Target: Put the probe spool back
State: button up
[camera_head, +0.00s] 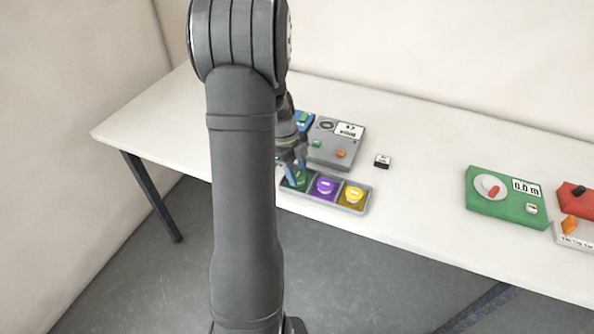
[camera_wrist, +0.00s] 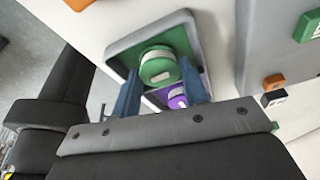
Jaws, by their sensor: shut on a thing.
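A grey tray (camera_head: 322,203) with a row of coloured compartments stands near the table's front edge. A green spool (camera_wrist: 158,66) with a white label sits at the green compartment, at the row's left end in the head view. My gripper (camera_wrist: 159,72) points down there, its blue fingers on either side of the green spool and shut on it. In the head view my gripper (camera_head: 292,166) partly hides this spool. A purple spool (camera_head: 324,187) and a yellow spool (camera_head: 352,195) sit in the other compartments. I cannot tell whether the green spool touches the compartment floor.
A grey device (camera_head: 335,142) with green and orange buttons stands just behind the tray, beside a partly hidden blue item (camera_head: 304,122). A small black-and-white block (camera_head: 382,161) lies to the right. A green device (camera_head: 507,197) and a red one (camera_head: 577,198) stand further right. The table's middle is clear.

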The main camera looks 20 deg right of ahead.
aim_at(301, 177)
jog(key=shift+f, duration=0.15)
jog(key=o, duration=0.8)
jog(key=v, duration=1.2)
jog(key=shift+d, duration=0.1)
jog(key=x, duration=1.1)
jog(key=shift+s+f, duration=0.1)
jog(key=shift+f, duration=0.15)
jog(key=shift+r, duration=1.75)
jog(key=shift+f, duration=0.1)
